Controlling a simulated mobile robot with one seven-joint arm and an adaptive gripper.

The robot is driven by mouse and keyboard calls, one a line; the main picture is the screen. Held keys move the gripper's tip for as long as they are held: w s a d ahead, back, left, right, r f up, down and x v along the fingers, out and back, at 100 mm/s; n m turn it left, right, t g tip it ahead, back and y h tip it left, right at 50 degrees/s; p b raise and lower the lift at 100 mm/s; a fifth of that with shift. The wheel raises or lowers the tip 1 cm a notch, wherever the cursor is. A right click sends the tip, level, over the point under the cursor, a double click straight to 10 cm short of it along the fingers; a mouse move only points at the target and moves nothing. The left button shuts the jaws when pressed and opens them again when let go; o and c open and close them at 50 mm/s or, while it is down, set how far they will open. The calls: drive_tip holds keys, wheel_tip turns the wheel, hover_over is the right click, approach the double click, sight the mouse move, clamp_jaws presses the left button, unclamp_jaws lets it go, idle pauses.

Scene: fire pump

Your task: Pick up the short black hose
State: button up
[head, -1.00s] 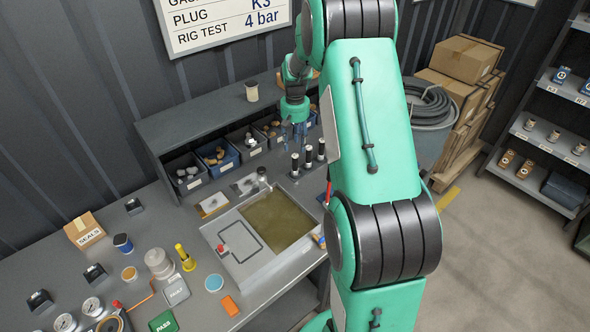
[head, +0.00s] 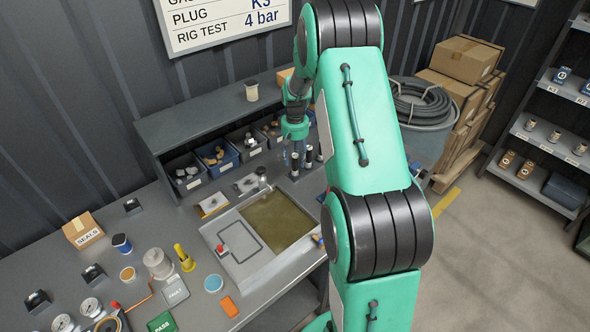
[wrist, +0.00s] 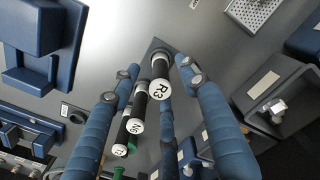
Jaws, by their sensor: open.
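Several short black cylinders with pale end caps stand in a row at the back of the bench; one short black hose (head: 295,165) shows at the row's left in the head view. In the wrist view the nearest black piece (wrist: 158,72), with a cap marked R3, lies between the spread blue fingers of my gripper (wrist: 150,68). Two more black pieces (wrist: 136,108) stand beside it toward the lower left. I cannot tell which one is the task's short hose. My gripper (head: 298,146) is open just above the row in the head view, apparently holding nothing.
A shallow tray (head: 232,265) lies in front. A coiled hose (head: 425,100) is beyond the bench at right. Small parts crowd the bench's left side.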

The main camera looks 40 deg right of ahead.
sight(295, 166)
drive_tip(key=shift+f, duration=0.1)
drive_tip(key=shift+w+f+b, duration=0.15)
drive_tip(key=shift+f+b, duration=0.25)
drive_tip(key=shift+f, duration=2.1)
clamp_jaws()
